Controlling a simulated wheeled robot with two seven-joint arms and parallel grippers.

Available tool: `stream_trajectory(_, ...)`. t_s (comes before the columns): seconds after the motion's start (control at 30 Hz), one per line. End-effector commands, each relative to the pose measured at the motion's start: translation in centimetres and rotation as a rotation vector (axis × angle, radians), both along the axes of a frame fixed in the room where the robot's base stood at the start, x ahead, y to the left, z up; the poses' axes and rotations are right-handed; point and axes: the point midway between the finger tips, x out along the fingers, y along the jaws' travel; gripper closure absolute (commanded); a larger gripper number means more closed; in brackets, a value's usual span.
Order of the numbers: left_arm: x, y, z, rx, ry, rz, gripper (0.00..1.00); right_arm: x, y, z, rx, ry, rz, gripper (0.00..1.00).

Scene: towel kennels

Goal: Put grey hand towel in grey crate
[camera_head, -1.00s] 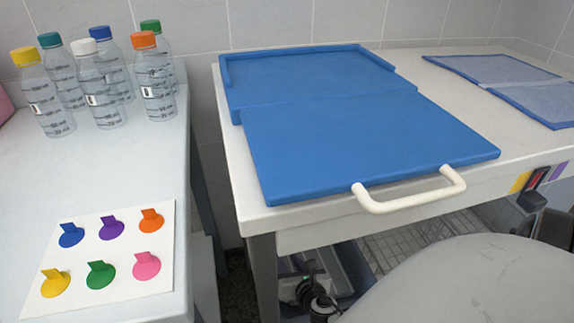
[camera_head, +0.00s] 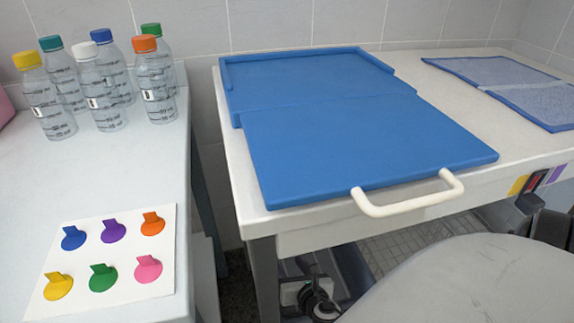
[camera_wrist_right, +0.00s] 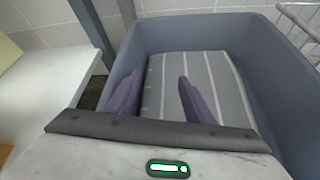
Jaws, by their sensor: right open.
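The grey hand towel (camera_wrist_right: 215,75), with pale stripes, lies inside the grey crate (camera_wrist_right: 275,60) in the right wrist view. The crate's blue-grey walls rise around it. My right gripper (camera_wrist_right: 156,85) is open over the crate, its two purple fingers apart in front of the towel. I see no grip on the towel; whether the fingertips touch it I cannot tell. In the head view my right gripper (camera_head: 318,302) shows only partly, low under the blue-topped table, beside part of the crate (camera_head: 350,268). My left gripper is not in view.
A white table (camera_head: 290,235) carries a blue tray with a pale handle (camera_head: 410,200). A counter (camera_head: 120,165) on the left holds several bottles (camera_head: 105,85) and a card of coloured tabs (camera_head: 100,255). A wire rack (camera_wrist_right: 300,20) borders the crate's right side.

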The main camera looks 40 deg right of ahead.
Motion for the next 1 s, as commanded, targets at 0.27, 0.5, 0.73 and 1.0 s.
stream_trajectory(0.27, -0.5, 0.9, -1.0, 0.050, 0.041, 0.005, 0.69, -5.3, 2.2, 2.9, 0.001, 0.003, 0.000, 0.52)
stream_trajectory(0.5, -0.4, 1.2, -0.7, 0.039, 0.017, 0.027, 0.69, -8.1, 3.4, 4.4, 0.000, 0.000, -0.001, 0.52)
stream_trajectory(0.73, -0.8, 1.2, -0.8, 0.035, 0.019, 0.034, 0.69, -8.7, 3.6, 4.8, -0.001, 0.000, -0.001, 0.52)
stream_trajectory(1.0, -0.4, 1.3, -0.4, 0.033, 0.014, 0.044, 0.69, -8.7, 3.6, 5.1, 0.000, -0.002, -0.001, 0.52)
